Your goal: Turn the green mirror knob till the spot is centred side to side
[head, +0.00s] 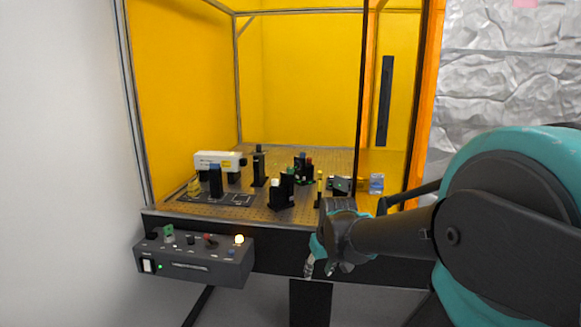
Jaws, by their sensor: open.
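A black optical mount with small green and red parts (303,169) stands on the perforated optical table inside the yellow enclosure. The green mirror knob cannot be told apart for certain at this size. No light spot can be made out. My gripper (318,268) hangs open and empty, fingers down, in front of the table's front edge and below its top. It is to the right of and nearer than the mount, clear of it. My forearm comes in from the right.
A white laser-like box (215,160) and several black posts stand on the table (240,213). A grey control box (200,264) with switches and a lit lamp juts out at front left. A dark frame post (363,110) rises beside the opening, right of the mount.

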